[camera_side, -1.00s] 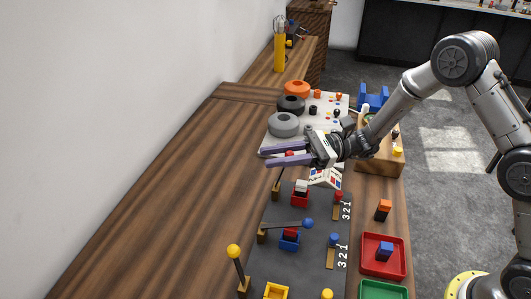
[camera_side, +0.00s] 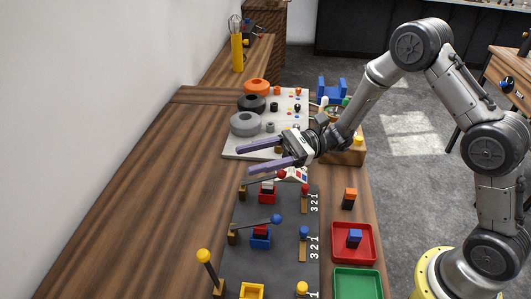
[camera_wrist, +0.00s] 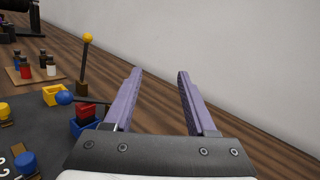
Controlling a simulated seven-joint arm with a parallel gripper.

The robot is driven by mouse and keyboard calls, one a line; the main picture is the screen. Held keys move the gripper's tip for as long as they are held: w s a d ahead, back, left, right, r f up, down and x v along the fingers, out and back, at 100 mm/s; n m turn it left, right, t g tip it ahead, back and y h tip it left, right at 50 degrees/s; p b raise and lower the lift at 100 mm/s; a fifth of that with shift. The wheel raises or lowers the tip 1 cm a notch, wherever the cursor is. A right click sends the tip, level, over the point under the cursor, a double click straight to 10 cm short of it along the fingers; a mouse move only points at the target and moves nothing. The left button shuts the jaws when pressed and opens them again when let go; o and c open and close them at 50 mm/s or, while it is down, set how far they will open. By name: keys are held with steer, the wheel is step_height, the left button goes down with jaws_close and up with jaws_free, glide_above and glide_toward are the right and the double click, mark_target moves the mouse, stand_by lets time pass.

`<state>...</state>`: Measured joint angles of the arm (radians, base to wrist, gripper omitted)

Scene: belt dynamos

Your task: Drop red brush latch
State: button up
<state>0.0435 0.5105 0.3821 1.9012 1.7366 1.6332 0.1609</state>
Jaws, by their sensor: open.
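The red brush latch is a thin arm with a red ball (camera_side: 281,174) at its end. It lies lowered, nearly level, across the red holder (camera_side: 267,197) from its brown post (camera_side: 243,193). A light block and a red part show in that holder. My gripper (camera_side: 243,160) is open and empty, above and behind the red latch, its purple fingers pointing left. In the wrist view my gripper (camera_wrist: 160,73) has nothing between its fingers. The red latch is not visible in the wrist view.
The blue-ball latch (camera_side: 276,219) lies lowered over the blue holder (camera_side: 260,240). The yellow-ball latch (camera_side: 204,256) stands raised. A red tray (camera_side: 370,243) and green tray (camera_side: 358,284) sit at the right. Rings on a white board (camera_side: 237,153) stand behind. The table's left side is clear.

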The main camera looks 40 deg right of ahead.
steer(key=v, duration=1.3)
steer(key=shift+d, duration=0.35)
steer(key=shift+s+r, duration=0.1)
